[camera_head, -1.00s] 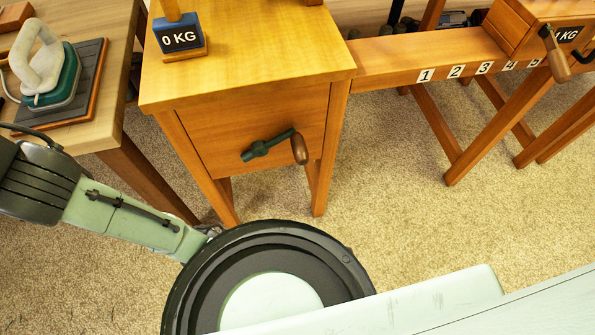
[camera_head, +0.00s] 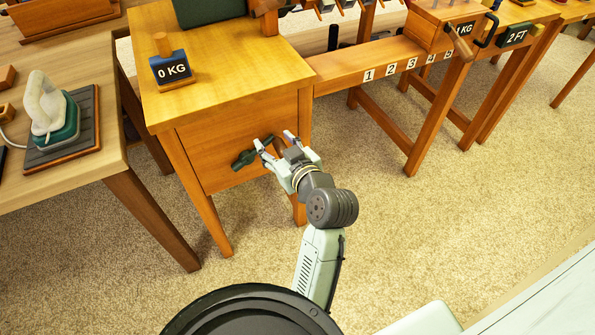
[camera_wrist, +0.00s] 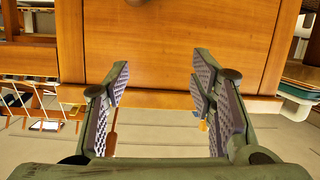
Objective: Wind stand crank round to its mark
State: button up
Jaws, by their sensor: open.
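The stand (camera_head: 230,125) is a wooden cabinet on legs, seen in the head view with its crank on the front panel. The crank (camera_head: 243,160) has a dark green hub and an arm pointing right and slightly up. In the wrist view my open gripper (camera_wrist: 161,75) faces the wooden panel (camera_wrist: 180,40), and a small dark part shows at the top edge. I cannot make out a mark.
A 0 KG block (camera_head: 172,70) stands on top of the stand. A table with a green-and-white iron (camera_head: 52,115) is at left. Carpet is clear in front.

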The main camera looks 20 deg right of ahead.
jog(key=m+g, duration=0.1)
send_near(283, 148)
jog(key=shift+h, duration=0.3)
jog(key=b+x, duration=0.1)
jog(key=x, duration=0.5)
jog(key=b+x, duration=0.1)
jog(key=x, duration=0.3)
jog(key=shift+a+f+b, duration=0.15)
jog(key=shift+f+b, duration=0.15)
jog(key=shift+f, duration=0.15)
jog(key=shift+c, duration=0.2)
grip_shut()
jog(key=shift+r, duration=0.1)
